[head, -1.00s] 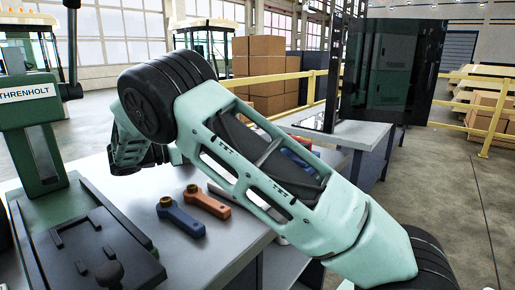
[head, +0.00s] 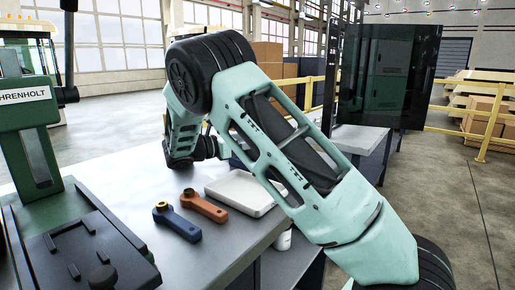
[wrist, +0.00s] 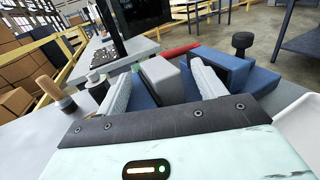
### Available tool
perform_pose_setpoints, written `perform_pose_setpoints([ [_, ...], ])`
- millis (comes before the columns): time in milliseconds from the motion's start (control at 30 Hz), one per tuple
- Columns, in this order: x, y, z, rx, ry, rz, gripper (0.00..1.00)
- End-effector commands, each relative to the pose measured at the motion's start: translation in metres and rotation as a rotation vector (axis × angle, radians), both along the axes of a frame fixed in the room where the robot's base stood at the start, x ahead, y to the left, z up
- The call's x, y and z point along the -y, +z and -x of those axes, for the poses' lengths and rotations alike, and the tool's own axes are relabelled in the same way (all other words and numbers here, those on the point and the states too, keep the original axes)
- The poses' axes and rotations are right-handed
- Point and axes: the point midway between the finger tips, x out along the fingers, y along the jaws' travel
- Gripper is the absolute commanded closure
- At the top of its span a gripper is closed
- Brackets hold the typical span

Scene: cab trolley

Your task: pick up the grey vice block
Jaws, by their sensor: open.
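In the wrist view, my gripper (wrist: 160,72) is open, with its two pale grey fingers spread. A grey block (wrist: 160,78), which looks like the vice block, shows in the gap between the fingers, beyond the gripper's dark front edge. Blue blocks (wrist: 228,66) stand close around it, near the right finger and behind the left finger. I cannot tell whether either finger touches anything. In the head view my arm hides the grey block and the blue blocks.
A white tray (head: 243,193) lies on the bench (head: 155,180). A green machine (head: 35,150) stands at left. A wooden-handled item (wrist: 50,88) and a red item (wrist: 180,50) are near my gripper.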

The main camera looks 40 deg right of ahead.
Motion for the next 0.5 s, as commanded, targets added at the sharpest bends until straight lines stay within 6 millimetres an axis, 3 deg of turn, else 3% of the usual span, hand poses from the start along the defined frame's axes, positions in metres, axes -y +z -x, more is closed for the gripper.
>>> perform_pose_setpoints([
  [100,0.0125,-0.0006,0.0037,-0.002,-0.001,-0.001,0.31],
  [333,0.0136,-0.0003,0.0037,-0.001,0.001,0.000,0.33],
  [500,0.0134,-0.0002,0.0035,-0.001,0.001,0.000,0.81],
])
